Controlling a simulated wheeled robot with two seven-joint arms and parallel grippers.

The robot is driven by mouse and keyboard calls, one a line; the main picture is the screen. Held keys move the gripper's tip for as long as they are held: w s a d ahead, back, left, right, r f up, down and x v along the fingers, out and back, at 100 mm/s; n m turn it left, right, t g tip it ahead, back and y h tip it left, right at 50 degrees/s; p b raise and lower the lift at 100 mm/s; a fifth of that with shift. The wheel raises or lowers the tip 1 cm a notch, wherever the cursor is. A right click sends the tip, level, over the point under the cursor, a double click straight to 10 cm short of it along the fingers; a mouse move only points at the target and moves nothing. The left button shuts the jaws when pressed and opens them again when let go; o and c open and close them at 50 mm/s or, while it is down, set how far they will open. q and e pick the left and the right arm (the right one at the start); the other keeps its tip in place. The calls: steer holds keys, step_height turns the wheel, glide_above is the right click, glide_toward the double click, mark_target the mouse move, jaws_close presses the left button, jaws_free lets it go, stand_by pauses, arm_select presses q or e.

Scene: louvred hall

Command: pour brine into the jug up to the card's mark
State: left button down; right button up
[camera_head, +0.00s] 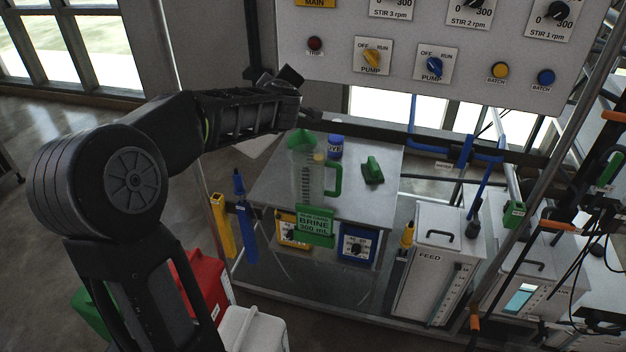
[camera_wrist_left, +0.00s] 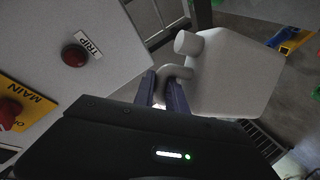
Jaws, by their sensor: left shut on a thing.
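The clear jug (camera_head: 306,187) with a green handle and green rim stands upright on the grey table (camera_head: 277,180); whether it holds liquid is hard to tell. The green card (camera_head: 315,226) reading BRINE 360 mL is at the table's front edge, below the jug. My left gripper (camera_head: 292,78) is above and behind the jug, near the control panel. In the left wrist view my left gripper (camera_wrist_left: 165,90) is shut on the curved grey handle of a pale container (camera_wrist_left: 238,75) with a round stub. The container is mostly hidden by the arm in the head view. My right gripper is not in view.
A control panel (camera_head: 456,45) with knobs and buttons hangs close by; its red TRIP button (camera_wrist_left: 75,57) is near the left gripper. A blue-lidded jar (camera_head: 335,147) and a green-handled block (camera_head: 373,170) share the table. The FEED tank (camera_head: 436,265) stands right.

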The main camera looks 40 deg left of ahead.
arm_select(q)
steer(key=shift+r, duration=0.2)
steer(key=shift+w+d+f+p, duration=0.1)
steer(key=shift+p, duration=0.3)
steer(key=shift+f+m, duration=0.25)
steer(key=shift+m, duration=0.05)
steer(key=shift+w+d+f+p, duration=0.1)
steer(key=shift+w+d+p, duration=0.05)
steer(key=shift+p, duration=0.25)
steer(key=shift+f+m, duration=0.2)
steer(key=shift+m, duration=0.1)
stand_by(0.4)
steer(key=shift+w+d+f+y+p, duration=0.15)
steer(key=shift+f+y+p, duration=0.15)
steer(key=shift+p, duration=0.1)
stand_by(0.3)
